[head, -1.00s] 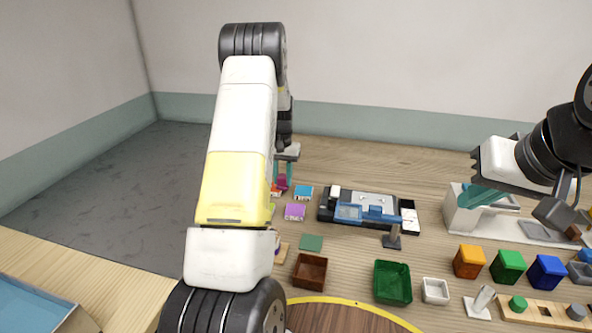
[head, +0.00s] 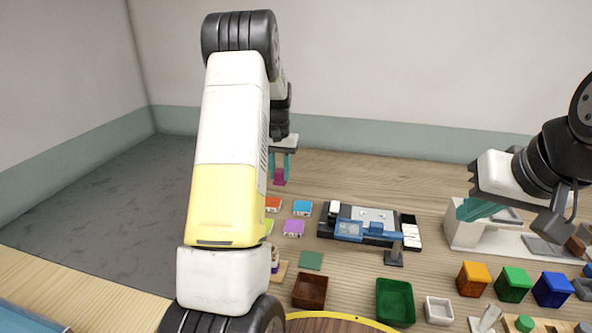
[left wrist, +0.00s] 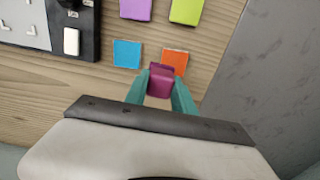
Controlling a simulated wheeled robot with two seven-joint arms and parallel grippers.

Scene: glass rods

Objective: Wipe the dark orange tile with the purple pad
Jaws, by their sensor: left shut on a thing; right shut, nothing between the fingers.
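My left gripper (head: 279,165) is shut on the purple pad (head: 279,178), a magenta-purple block. In the head view the pad shows beyond the tiles, apart from them. The dark orange tile (head: 273,204) lies flat on the table, partly hidden by my left arm. In the left wrist view the pad (left wrist: 160,82) sits between the teal fingers, and its edge overlaps the view of the orange tile (left wrist: 176,58). My right gripper (head: 472,210) is shut and empty at the right, near a pale grey device.
A blue tile (head: 302,208), a purple tile (head: 293,228) and a yellow-green tile (left wrist: 186,11) lie near the orange one. A black device (head: 372,222) with a blue part stands to their right. Brown (head: 310,291) and green (head: 395,302) trays stand in front.

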